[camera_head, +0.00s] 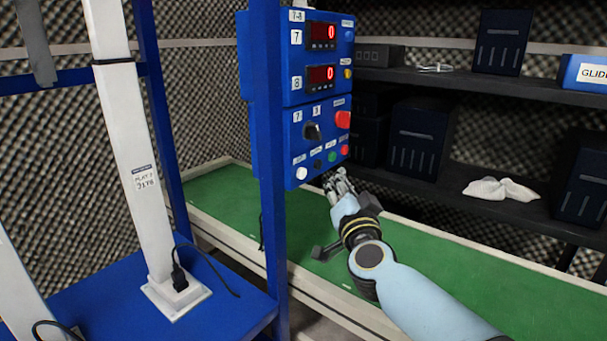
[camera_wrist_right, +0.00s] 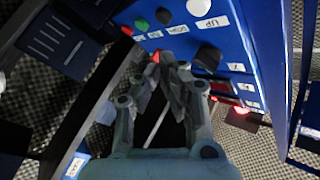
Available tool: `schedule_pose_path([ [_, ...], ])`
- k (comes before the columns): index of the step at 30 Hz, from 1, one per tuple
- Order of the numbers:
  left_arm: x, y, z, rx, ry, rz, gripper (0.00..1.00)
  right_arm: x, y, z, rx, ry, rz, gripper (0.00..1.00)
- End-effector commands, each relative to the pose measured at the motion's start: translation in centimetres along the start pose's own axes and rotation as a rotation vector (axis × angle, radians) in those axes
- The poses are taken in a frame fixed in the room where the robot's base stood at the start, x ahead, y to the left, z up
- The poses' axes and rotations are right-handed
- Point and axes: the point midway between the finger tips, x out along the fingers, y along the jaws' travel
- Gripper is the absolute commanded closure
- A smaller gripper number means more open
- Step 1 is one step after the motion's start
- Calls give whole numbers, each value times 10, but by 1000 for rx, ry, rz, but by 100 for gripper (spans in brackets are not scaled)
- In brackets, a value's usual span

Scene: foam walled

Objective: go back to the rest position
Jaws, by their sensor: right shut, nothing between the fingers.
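My right gripper (camera_head: 338,183) is shut and empty in the head view, just below the lower right corner of the blue control box (camera_head: 293,140). The box carries two red displays, a black knob (camera_head: 312,131), a red button (camera_head: 342,119) and small coloured buttons. In the right wrist view my right gripper (camera_wrist_right: 172,65) points toward the box's panel (camera_wrist_right: 190,30), with its fingertips together. I cannot tell whether the fingertips touch the panel. My left gripper is not in view.
A blue post (camera_head: 271,180) stands left of the arm. A green bench top (camera_head: 440,275) lies below the arm. Dark shelves (camera_head: 440,80) with black boxes and a white cloth (camera_head: 502,189) stand behind. A white column (camera_head: 130,140) rises from a blue platform at left.

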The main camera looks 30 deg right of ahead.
Motion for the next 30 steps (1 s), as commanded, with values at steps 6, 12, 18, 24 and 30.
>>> schedule_pose_path([
  [6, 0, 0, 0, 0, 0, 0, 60, 0, 0, 0, 0, 0, 0, 100],
  [12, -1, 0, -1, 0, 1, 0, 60, -2, 1, 0, -1, -3, 2, 100],
  [18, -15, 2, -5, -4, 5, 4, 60, -44, 45, 38, -101, -121, 67, 100],
  [24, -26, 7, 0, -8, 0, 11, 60, -146, 130, 132, -368, -457, 87, 100],
  [30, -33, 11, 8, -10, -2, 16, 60, -280, 210, 199, -562, -842, 92, 100],
])
